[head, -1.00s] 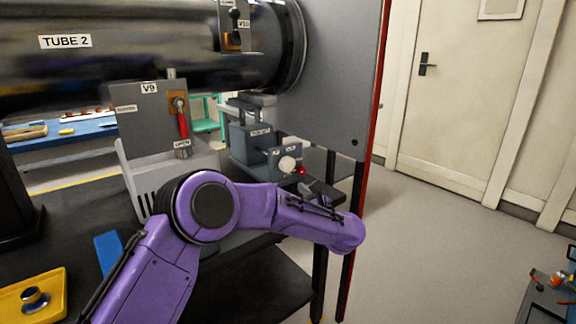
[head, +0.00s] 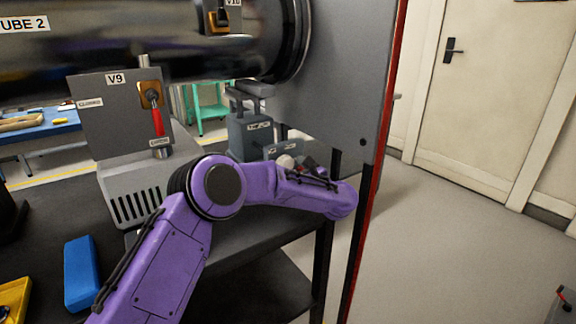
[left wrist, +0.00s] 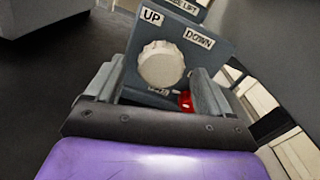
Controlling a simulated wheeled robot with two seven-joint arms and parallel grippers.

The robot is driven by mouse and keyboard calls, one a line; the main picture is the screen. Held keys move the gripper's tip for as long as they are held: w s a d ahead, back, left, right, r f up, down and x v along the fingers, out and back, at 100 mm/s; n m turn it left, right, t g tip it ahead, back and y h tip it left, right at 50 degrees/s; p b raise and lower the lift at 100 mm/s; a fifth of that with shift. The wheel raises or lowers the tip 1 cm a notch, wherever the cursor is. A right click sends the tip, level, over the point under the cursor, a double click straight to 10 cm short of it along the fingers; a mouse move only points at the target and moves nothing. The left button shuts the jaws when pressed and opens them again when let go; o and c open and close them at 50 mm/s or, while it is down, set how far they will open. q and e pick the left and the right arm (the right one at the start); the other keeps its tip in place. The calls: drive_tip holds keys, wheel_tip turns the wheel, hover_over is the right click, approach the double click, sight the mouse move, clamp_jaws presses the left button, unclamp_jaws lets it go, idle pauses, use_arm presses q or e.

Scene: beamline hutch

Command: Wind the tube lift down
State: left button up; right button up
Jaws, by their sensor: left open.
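The tube lift (head: 250,137) is a grey-blue unit under the end of the big dark tube (head: 130,50). Its control box shows in the left wrist view (left wrist: 205,52), with a pale round knob (left wrist: 161,65) between the labels UP and DOWN. The knob also shows small in the head view (head: 285,162). My left gripper (left wrist: 157,72) is open, with one finger on each side of the knob; I cannot tell whether they touch it. A red part (left wrist: 186,100) shows below the knob, partly hidden by the right finger. My right gripper is out of view.
The V9 box (head: 108,115) with its red-handled valve (head: 157,120) stands left of the lift. A grey upright panel (head: 340,80) with a red edge rises on the right. A blue block (head: 82,272) lies on the dark bench. Open floor lies right.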

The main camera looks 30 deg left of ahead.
use_arm(q)
drive_tip(key=shift+x, duration=1.45)
drive_tip(key=c, duration=1)
